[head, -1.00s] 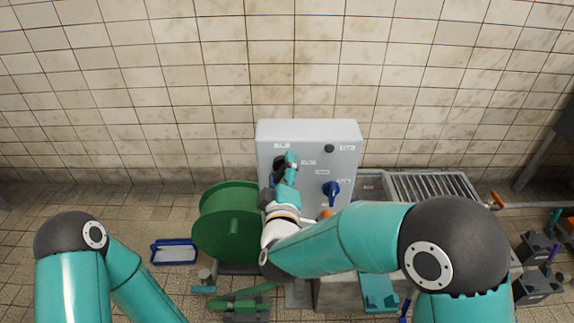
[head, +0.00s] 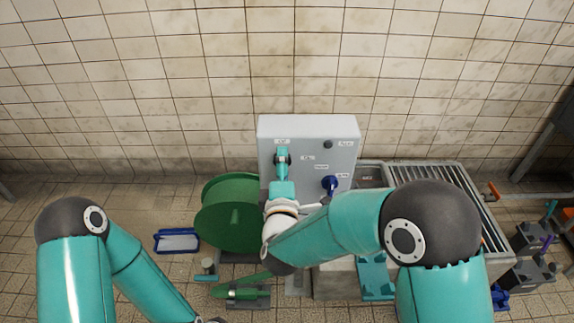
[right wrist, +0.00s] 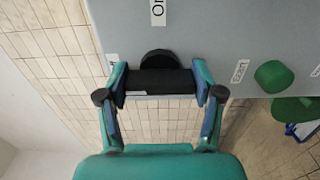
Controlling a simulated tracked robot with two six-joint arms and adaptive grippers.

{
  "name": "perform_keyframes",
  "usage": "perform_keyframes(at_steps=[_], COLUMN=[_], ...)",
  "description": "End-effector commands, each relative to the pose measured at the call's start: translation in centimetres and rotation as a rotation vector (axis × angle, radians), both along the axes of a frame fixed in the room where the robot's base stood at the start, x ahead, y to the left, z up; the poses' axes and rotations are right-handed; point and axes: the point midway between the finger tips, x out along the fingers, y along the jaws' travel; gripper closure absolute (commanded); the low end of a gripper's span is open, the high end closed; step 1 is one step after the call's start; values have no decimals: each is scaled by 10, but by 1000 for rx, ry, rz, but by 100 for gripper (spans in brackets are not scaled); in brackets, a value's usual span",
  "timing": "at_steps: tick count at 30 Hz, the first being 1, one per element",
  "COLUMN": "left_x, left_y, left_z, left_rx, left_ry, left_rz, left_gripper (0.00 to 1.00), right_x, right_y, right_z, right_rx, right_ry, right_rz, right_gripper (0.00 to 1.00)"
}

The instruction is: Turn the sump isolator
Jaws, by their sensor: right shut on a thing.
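A grey control panel (head: 310,133) stands against the tiled wall, with a black rotary handle (head: 277,159) at its upper left. In the right wrist view the handle (right wrist: 160,82) is a black bar on a round black base. My right gripper (head: 283,157) is at this handle; in the right wrist view its two fingers (right wrist: 160,84) close on the bar's ends. A label reading "On" (right wrist: 158,11) shows beside it. The head view's labels are too small to read. My left arm is low at the left; its gripper is out of frame.
A blue knob (head: 330,184) and a small black knob (head: 328,144) are on the panel's right side. A green drum (head: 228,214) stands close at the left. A metal grating (head: 432,180) lies at the right, and a blue-framed tray (head: 177,240) on the floor.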

Motion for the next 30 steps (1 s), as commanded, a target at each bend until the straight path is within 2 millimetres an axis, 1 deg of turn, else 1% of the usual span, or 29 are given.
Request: perform_keyframes(at_steps=[1,8,9,13,24,28,30], left_x=[0,0,0,0,0,0,0], left_y=[0,0,0,0,0,0,0], left_z=[0,0,0,0,0,0,0], left_rx=[0,0,0,0,0,0,0], left_ry=[0,0,0,0,0,0,0], left_rz=[0,0,0,0,0,0,0], left_gripper=[100,100,100,100,100,100,100], right_x=[0,0,0,0,-2,-11,-20], right_y=[2,2,2,2,0,1,1], right_z=[0,-1,-1,-1,-1,-1,-1], right_rx=[-4,-4,-4,-3,-1,-1,-1], right_ry=[0,1,1,1,1,2,3], right_rz=[7,7,7,5,2,3,3], right_gripper=[68,68,30,9,8,8,8])
